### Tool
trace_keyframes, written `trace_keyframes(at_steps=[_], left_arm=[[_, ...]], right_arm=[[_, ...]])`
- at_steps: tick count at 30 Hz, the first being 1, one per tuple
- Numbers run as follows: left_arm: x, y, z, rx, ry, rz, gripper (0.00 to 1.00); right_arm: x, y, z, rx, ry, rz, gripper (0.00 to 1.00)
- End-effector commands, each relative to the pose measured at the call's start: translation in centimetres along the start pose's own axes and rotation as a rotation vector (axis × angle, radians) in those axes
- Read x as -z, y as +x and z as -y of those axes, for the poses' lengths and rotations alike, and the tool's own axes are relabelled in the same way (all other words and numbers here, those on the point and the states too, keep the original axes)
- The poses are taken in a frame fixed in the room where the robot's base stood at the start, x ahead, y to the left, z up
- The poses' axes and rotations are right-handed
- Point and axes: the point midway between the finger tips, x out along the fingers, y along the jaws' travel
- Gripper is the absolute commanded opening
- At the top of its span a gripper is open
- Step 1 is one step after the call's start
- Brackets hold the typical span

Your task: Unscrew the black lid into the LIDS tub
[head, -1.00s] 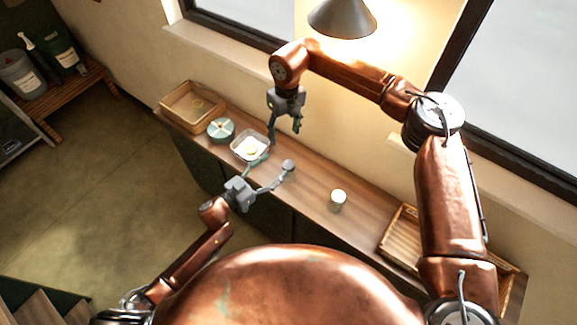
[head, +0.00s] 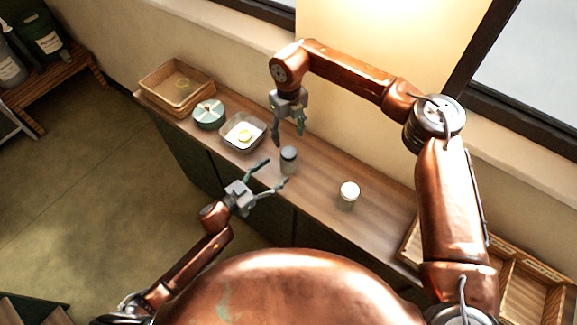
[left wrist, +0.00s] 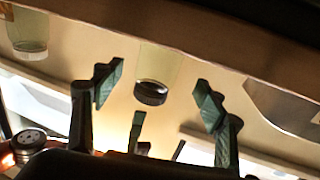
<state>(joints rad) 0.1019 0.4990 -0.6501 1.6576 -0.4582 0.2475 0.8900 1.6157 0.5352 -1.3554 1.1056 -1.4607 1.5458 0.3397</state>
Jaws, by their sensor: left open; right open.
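A jar with a dark lid (head: 289,160) stands upright on the wooden counter. In the left wrist view, its ridged black lid (left wrist: 151,93) shows upside down below a pale, see-through body. My left gripper (head: 272,174) is open and empty on the near side of the jar, its fingertips pointing at it. In the left wrist view, the lid lies between and beyond the fingers. My right gripper (head: 290,136) is open and empty, pointing down near the jar's top. A clear tub (head: 225,142) holding something yellow stands left of the jar; no label is readable.
A white-lidded jar (head: 348,190) stands to the right. A round teal container (head: 209,113) and a wooden tray (head: 150,88) are at the far left. A divided wooden crate (head: 508,290) is at the right, partly behind my right arm. A wall backs the counter (head: 320,205).

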Motion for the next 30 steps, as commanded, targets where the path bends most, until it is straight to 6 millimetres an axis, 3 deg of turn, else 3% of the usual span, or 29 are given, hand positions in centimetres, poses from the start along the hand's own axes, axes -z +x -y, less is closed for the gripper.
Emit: trace_keyframes(at_steps=[18,30], left_arm=[[-0.1,7.3,0.1,0.000,-0.001,0.000,0.66],[-0.2,7.8,0.1,0.000,-0.002,0.001,0.65]], right_arm=[[-0.1,0.1,0.0,-0.001,-0.001,0.000,0.54],[-0.1,0.1,0.0,-0.001,-0.001,0.000,0.54]])
